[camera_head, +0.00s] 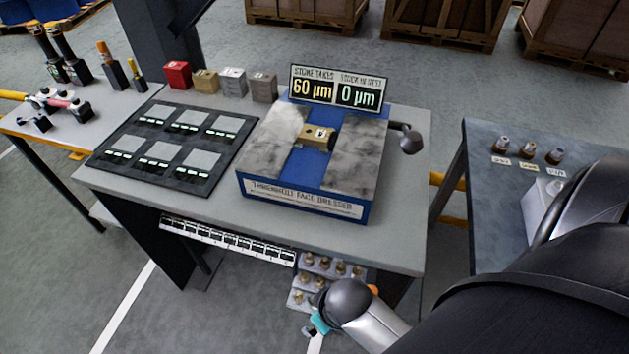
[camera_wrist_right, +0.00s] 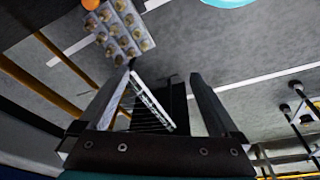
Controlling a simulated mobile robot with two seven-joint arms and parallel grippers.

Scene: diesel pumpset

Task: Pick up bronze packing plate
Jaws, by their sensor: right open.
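The frames do not settle which thing is the bronze packing plate. A bronze-coloured block (camera_head: 206,81) stands in the row at the back of the central bench, between a red block (camera_head: 178,75) and a light grey block (camera_head: 233,82). I cannot pick out my left gripper.
A dark panel (camera_head: 143,148) with several pale squares lies on the bench left of the dresser. Below the bench is a rack of small bronze-coloured parts (camera_head: 302,280), also in the wrist view (camera_wrist_right: 118,30). A side table (camera_head: 490,210) stands right; wooden crates stand behind.

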